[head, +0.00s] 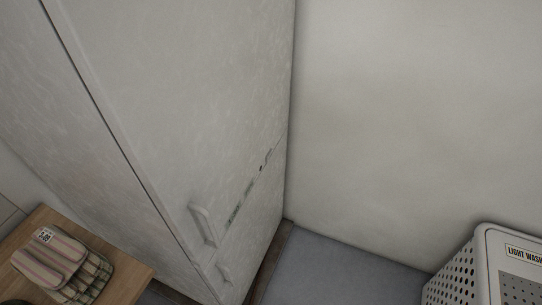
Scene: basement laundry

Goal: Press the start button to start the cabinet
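A tall pale cabinet (190,95) with a streaked surface fills the left and middle of the head view. A narrow strip (249,190) with small dark marks runs across its front at an angle; I cannot tell which mark is the start button. The door on this face looks closed. Neither of my grippers is in view.
A wooden tabletop (122,275) at the lower left holds folded striped cloth (60,262) with a small tag. A white perforated hamper (458,275) labelled "LIGHT WASH" stands at the lower right. Grey floor (335,268) between cabinet and hamper is clear. A plain wall (410,120) stands behind.

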